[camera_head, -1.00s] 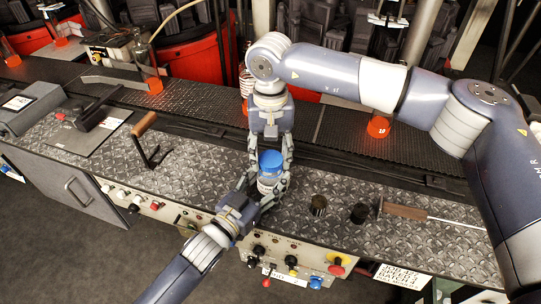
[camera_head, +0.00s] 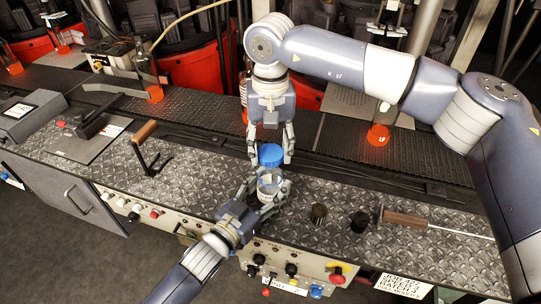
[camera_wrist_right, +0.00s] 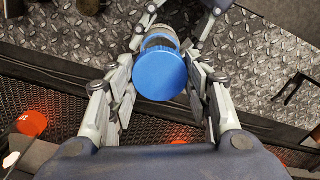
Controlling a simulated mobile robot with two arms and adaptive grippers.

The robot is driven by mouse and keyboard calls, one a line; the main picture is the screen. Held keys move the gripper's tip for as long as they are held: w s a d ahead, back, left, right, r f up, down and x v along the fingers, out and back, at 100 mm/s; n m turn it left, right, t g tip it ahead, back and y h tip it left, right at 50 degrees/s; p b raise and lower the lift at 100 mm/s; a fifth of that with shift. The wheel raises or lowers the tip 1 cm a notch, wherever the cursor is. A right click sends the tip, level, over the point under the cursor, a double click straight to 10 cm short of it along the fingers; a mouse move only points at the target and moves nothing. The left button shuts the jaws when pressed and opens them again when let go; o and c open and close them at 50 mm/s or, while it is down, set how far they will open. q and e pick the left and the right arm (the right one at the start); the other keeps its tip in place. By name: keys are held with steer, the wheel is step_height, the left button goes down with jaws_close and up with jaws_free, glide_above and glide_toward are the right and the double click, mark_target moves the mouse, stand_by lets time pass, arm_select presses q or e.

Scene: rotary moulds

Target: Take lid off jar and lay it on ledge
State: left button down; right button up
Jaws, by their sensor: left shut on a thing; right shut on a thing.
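The blue lid (camera_head: 271,155) is between the fingers of my right gripper (camera_head: 270,158), which is shut on it. The lid shows large in the right wrist view (camera_wrist_right: 160,75). Just below it and nearer the camera is the clear jar (camera_head: 269,182), its top showing uncovered. My left gripper (camera_head: 268,189) is shut around the jar's sides and hides its lower part. The lid looks raised off the jar by a small gap. The diamond-plate metal ledge (camera_head: 205,180) runs beneath both grippers.
Two dark knobs (camera_head: 319,214) and a wooden-handled tool (camera_head: 405,218) are on the ledge to the right. A lever with a wooden handle (camera_head: 145,131) stands at left. Bare ledge lies between lever and jar. Control buttons (camera_head: 290,269) line the front panel.

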arm_select(q)
steer(key=c, duration=0.6)
jaws_free()
